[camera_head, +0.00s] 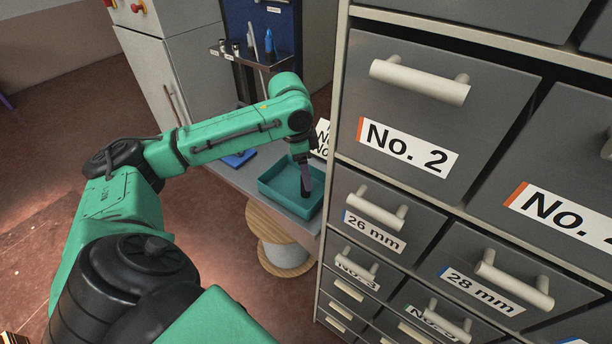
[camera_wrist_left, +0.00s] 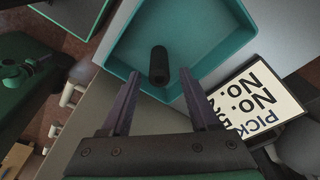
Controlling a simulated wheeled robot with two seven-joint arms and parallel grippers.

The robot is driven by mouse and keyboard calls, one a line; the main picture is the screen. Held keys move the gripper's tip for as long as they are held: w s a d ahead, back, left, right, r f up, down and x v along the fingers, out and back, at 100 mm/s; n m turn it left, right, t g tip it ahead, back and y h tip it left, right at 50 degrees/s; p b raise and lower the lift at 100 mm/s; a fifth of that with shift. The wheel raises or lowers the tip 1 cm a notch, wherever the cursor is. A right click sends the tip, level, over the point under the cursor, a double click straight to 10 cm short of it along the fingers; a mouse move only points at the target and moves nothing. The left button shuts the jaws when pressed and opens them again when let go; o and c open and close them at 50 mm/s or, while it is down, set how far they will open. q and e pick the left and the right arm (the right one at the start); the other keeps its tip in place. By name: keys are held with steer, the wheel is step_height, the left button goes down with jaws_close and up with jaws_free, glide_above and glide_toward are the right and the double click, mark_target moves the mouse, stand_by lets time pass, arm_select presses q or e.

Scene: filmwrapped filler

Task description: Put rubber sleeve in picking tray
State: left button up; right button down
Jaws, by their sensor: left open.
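The rubber sleeve (camera_wrist_left: 158,66) is a short black cylinder. In the left wrist view it appears within the teal picking tray (camera_wrist_left: 215,62), near the tray's near corner; I cannot tell whether it rests on the floor of the tray. My left gripper (camera_wrist_left: 159,75) is open, its two dark fingers spread on either side of the sleeve with visible gaps. My right gripper is not in view.
A white sign (camera_wrist_left: 256,97) stands beside the tray. The tray sits on a grey bench (camera_head: 232,174) close to the tall drawer cabinet (camera_head: 432,68) on the right. A wooden spool (camera_head: 275,238) stands below the bench. A blue item (camera_head: 239,158) lies behind my forearm.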

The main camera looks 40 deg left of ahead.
arm_select(q)
step_height(320, 180, up, 11)
steer(key=s+a, duration=0.1)
steer(key=shift+f, duration=0.1)
stand_by(0.4)
